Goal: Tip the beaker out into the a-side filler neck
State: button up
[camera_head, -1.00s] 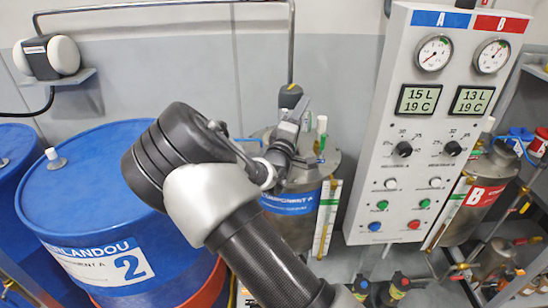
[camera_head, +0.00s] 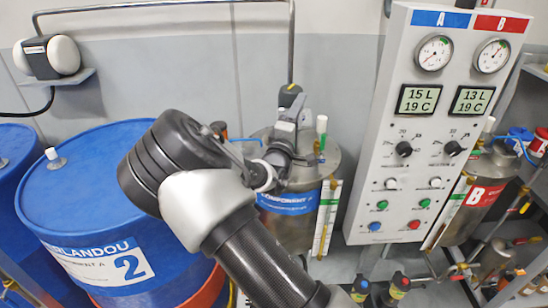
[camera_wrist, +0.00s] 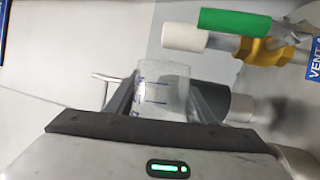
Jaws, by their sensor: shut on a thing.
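The beaker (camera_wrist: 163,88), clear with blue marks, is between the fingers of my gripper (camera_wrist: 160,102) in the wrist view. My gripper is shut on it. Judged against the sideways VENT A label, the beaker lies tipped about on its side. I see no contents in it. A dark tube (camera_wrist: 214,94), apparently the filler neck, lies just beyond and below the beaker; whether they touch is unclear. In the head view my gripper (camera_head: 287,135) is over the tank with the blue COMPONENT A label (camera_head: 290,203). There the beaker cannot be made out.
The green-handled vent valve (camera_wrist: 235,22) with a white cap stands close beside the beaker. The control panel (camera_head: 420,150) is right of the tank, with the red B tank (camera_head: 480,195) beyond. A blue drum (camera_head: 90,195) stands left.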

jog(key=d+m+g, duration=0.1)
jog(key=m, duration=0.1)
jog(key=d+m+g+p, duration=0.1)
jog(key=m, duration=0.1)
jog(key=shift+r+h, duration=0.1)
jog(key=shift+h, duration=0.2)
jog(key=shift+s+d, duration=0.1)
jog(key=shift+d, duration=0.05)
jog(key=m, duration=0.2)
jog(key=m+g, duration=0.1)
jog(key=m, duration=0.1)
jog(key=shift+d+f+g+y, duration=0.2)
jog(key=shift+f+g+y, duration=0.1)
jog(key=shift+f+y, duration=0.1)
jog(key=shift+a+r+m+g+p, duration=0.15)
jog(key=shift+r+m+g+p, duration=0.15)
jog(key=shift+r+m+p, duration=0.5)
jog(key=d+m+y+b, duration=0.1)
jog(key=m+b, duration=0.1)
jog(key=d+m+g+y+b, duration=0.1)
jog(key=m, duration=0.1)
jog(key=d+m+y+b, duration=0.1)
jog(key=m+y+b, duration=0.1)
jog(key=shift+d+f+g+b, duration=0.2)
jog(key=shift+d+g+b, duration=0.05)
jog(key=shift+g+b, duration=0.15)
